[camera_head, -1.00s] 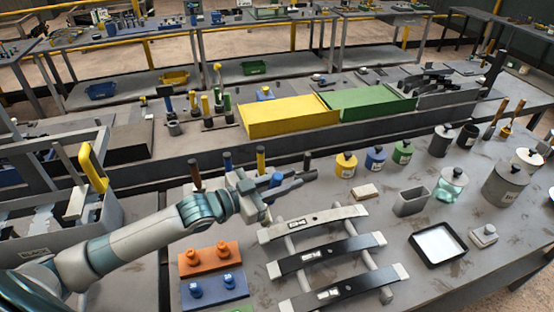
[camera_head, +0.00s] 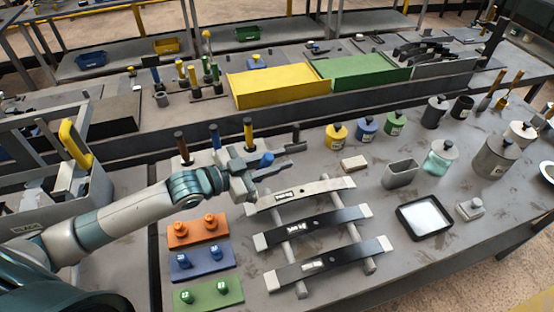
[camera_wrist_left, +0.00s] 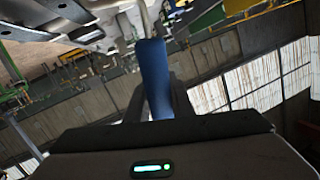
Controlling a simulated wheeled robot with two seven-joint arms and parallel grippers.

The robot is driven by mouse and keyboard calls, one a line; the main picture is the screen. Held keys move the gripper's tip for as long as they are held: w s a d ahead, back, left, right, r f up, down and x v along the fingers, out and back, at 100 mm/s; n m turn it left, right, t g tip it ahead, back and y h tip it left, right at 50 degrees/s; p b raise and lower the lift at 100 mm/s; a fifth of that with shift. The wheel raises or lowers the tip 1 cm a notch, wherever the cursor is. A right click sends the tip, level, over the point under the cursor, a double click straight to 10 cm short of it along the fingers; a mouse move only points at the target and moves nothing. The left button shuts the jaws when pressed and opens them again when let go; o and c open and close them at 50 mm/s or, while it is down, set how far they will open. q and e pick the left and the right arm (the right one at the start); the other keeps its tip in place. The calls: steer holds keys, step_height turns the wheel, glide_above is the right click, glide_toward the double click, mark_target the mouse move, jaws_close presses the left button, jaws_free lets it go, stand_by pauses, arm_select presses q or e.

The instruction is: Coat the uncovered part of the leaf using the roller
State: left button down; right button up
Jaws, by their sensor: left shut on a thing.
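Three leaves lie across a rack (camera_head: 370,264). The far leaf (camera_head: 322,187) is light grey along its length. The middle leaf (camera_head: 335,219) and near leaf (camera_head: 345,254) are dark with light ends. My left gripper (camera_head: 281,157) is above the table, just beyond the left end of the far leaf. It is shut on a blue handle, which I take to be the roller (camera_head: 266,159). In the left wrist view, the roller's blue handle (camera_wrist_left: 154,75) stands between the fingers, with a metal rod beyond it. The roller's head is not clear. My right gripper is out of view.
Orange (camera_head: 183,235), blue (camera_head: 190,267) and green (camera_head: 200,298) blocks with knobs lie left of the rack. A black tray with a white inside (camera_head: 408,216), a grey box (camera_head: 400,174) and several lidded jars stand to the right. Upright handles stand behind my gripper.

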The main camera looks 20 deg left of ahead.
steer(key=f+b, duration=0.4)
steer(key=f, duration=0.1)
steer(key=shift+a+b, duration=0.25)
steer(key=shift+b, duration=0.05)
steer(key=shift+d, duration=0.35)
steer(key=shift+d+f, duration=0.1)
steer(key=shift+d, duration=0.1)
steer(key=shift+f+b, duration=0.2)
steer(key=shift+b, duration=0.1)
stand_by(0.3)
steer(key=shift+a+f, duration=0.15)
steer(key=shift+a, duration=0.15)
